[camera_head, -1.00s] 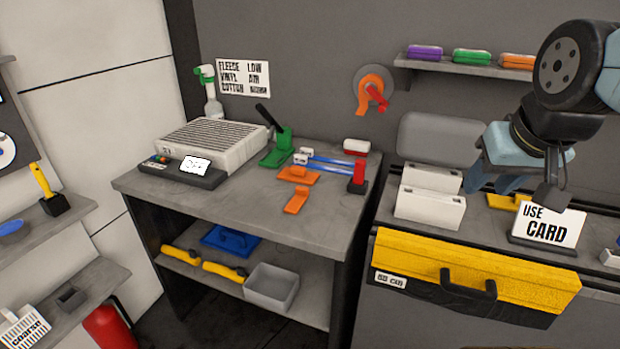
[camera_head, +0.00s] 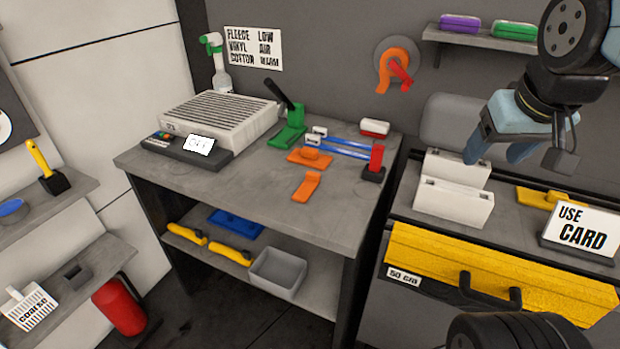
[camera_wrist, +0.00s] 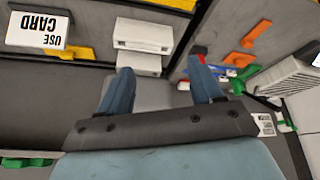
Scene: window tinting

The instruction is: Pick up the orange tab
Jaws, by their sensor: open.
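An orange tab (camera_head: 307,186) with a bent-up end lies near the front of the grey workbench top. A second, wider orange piece (camera_head: 310,157) with a raised block lies just behind it; I cannot tell for certain which one is meant. Both orange shapes also show at the upper right of the wrist view, the nearer tab being the one (camera_wrist: 256,33) higher up. My gripper (camera_head: 497,154) is open and empty, raised to the right of the bench, well apart from both orange pieces. Its two blue fingers (camera_wrist: 162,66) also show in the wrist view.
Around the tabs stand a green clamp (camera_head: 289,133), blue rods with a red upright (camera_head: 376,158) and a grey heater box (camera_head: 219,122). White holders (camera_head: 453,200) and a USE CARD sign (camera_head: 580,231) stand on the right counter. The bench's front top is clear.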

